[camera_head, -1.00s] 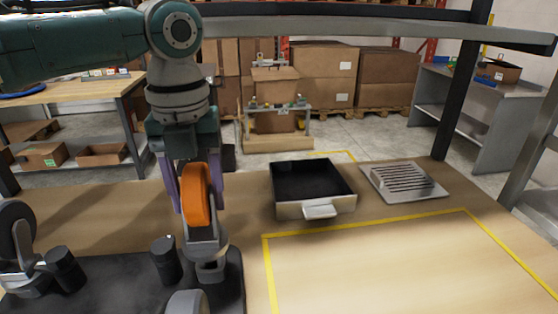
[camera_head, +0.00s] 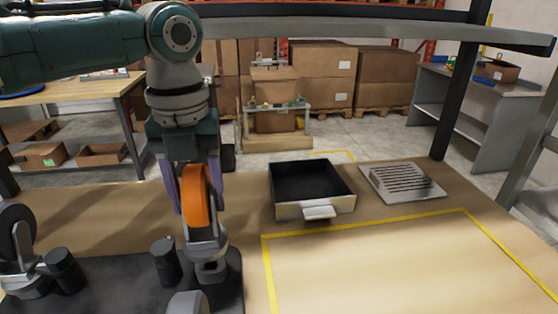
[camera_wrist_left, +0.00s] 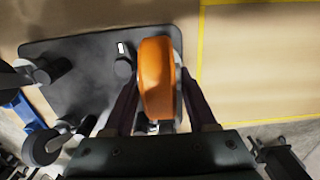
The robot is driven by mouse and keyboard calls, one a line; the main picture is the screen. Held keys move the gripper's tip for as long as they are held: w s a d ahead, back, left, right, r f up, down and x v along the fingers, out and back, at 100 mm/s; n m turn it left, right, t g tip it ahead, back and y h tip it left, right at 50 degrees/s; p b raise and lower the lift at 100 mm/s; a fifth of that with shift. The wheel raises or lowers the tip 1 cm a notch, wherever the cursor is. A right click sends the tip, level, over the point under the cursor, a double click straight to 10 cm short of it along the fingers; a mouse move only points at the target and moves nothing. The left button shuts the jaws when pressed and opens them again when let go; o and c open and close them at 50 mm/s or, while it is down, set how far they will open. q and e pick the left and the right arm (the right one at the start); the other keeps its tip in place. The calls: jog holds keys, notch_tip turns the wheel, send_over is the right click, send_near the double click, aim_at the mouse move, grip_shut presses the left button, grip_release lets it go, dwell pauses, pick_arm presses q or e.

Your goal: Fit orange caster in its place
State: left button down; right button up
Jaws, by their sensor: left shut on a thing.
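The orange caster (camera_head: 196,195) has an orange wheel and a grey metal fork with a mounting foot below. It is upright, wheel up, between the fingers of my left gripper (camera_head: 194,190), which is shut on it. In the left wrist view the orange caster (camera_wrist_left: 156,78) lies between the two fingers of my left gripper (camera_wrist_left: 160,105). The caster's foot is over or on the right part of a dark base plate (camera_head: 120,280); I cannot tell whether it touches. My right gripper is not in view.
The plate carries black cylinders (camera_head: 165,262) and a dark-wheeled caster (camera_head: 17,240) at left. Another grey wheel (camera_head: 186,303) shows at the front edge. A black open bin (camera_head: 312,208) and a slotted metal plate (camera_head: 400,183) stand to the right. The yellow-taped area (camera_head: 400,265) is clear.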

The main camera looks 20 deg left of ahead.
pick_arm(q)
jog(key=shift+f+b, duration=1.25)
jog(key=shift+f, duration=0.6)
jog(key=shift+c, duration=0.6)
grip_release()
